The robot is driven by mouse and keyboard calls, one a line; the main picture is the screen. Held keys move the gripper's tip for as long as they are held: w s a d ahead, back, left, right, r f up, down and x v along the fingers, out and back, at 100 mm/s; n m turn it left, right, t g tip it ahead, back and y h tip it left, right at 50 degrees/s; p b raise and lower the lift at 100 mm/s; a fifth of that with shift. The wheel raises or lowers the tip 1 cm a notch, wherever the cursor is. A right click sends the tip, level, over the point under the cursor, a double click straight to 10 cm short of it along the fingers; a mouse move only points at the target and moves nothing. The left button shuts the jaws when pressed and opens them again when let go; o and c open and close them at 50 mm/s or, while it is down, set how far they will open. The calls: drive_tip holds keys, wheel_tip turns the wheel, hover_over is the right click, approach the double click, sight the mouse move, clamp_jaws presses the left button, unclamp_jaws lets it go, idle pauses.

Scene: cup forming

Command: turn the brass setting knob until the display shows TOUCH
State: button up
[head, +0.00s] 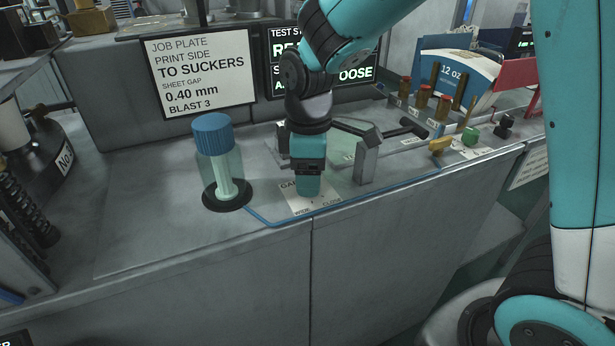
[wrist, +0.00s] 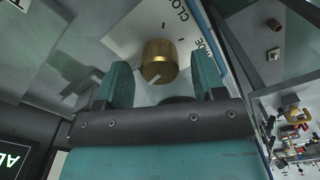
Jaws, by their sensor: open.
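The brass setting knob (wrist: 158,58) shows in the wrist view on a pale card (wrist: 125,32) lettered WIDE and CLO. A light pointer line on the knob slants to the lower left. My gripper (wrist: 162,80) is open, its two teal fingers on either side of the knob with a visible gap at each. I cannot tell how far the tips reach down along it. In the head view my gripper (head: 308,186) points down over the card (head: 318,203) and hides the knob. The black display (head: 356,76) is partly hidden by my arm; its readable word ends in OOSE.
A blue-capped clear jar (head: 213,135) stands left of my gripper. A grey bracket (head: 367,155) and a black-handled lever (head: 405,128) stand close on the right. Several brown cylinders (head: 422,100) are farther right. A job plate sign (head: 200,72) leans behind. The bench's front left is clear.

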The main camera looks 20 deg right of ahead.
drive_tip(key=shift+f, duration=0.55)
drive_tip(key=c, duration=0.9)
drive_tip(key=shift+m, duration=0.3)
drive_tip(key=m+p, duration=0.1)
drive_tip(key=m, duration=0.2)
drive_tip(key=shift+r+p, duration=0.1)
drive_tip(key=shift+p, duration=0.3)
drive_tip(key=shift+m+p, duration=0.6)
drive_tip(key=shift+m, duration=1.5)
drive_tip(key=shift+w, duration=0.1)
